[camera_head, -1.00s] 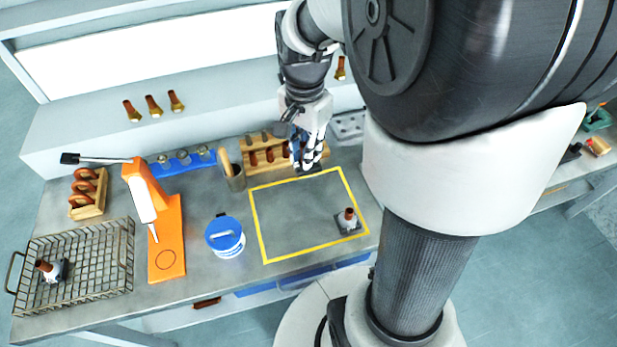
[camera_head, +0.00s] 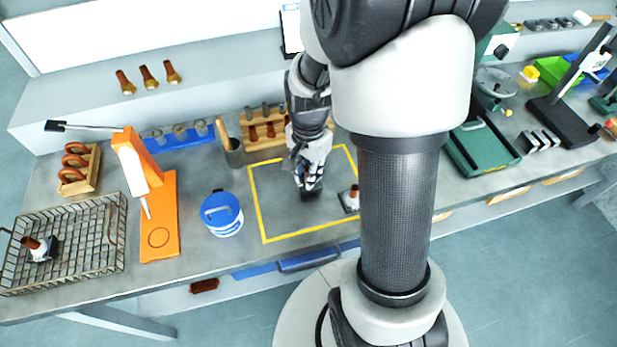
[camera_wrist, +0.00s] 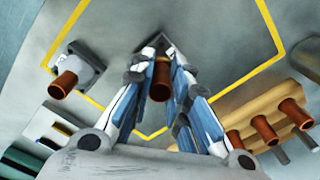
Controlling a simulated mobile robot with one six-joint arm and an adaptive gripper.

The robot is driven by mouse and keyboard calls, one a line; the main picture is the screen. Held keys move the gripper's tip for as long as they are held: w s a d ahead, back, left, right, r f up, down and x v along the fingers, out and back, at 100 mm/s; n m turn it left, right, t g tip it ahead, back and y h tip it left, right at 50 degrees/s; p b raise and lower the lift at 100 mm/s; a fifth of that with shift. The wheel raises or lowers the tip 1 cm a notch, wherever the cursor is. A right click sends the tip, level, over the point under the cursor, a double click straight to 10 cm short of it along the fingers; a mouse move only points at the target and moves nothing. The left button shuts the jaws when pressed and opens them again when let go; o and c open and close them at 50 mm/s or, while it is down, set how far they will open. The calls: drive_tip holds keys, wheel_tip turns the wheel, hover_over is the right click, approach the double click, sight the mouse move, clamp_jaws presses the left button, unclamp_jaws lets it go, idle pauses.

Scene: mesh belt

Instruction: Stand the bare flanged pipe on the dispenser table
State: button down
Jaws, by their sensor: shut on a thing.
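My gripper (camera_head: 308,182) is shut on a flanged pipe, over the yellow-outlined area in the head view. In the wrist view the copper tube of the flanged pipe (camera_wrist: 160,82) sits between the blue-padded fingers, with its dark flange beyond the tips. I cannot tell whether the flange touches the bench. The orange dispenser (camera_head: 136,165) stands to the left, its white nozzle above a dispenser table (camera_head: 160,238) marked with a circle and empty. A second flanged pipe (camera_head: 350,198) stands at the area's right; it also shows in the wrist view (camera_wrist: 66,82).
A blue-lidded tub (camera_head: 222,214) stands between my gripper and the dispenser. A wire basket (camera_head: 105,240) at far left holds another flanged pipe (camera_head: 40,248) with a white collar.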

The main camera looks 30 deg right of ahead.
drive_tip(key=shift+f, duration=0.9)
drive_tip(key=shift+r, duration=0.1)
drive_tip(key=c, duration=2)
unclamp_jaws()
drive_tip(key=shift+f, duration=0.25)
drive_tip(key=o, duration=0.5)
drive_tip(key=shift+c, duration=0.2)
drive_tip(key=shift+r, duration=0.1)
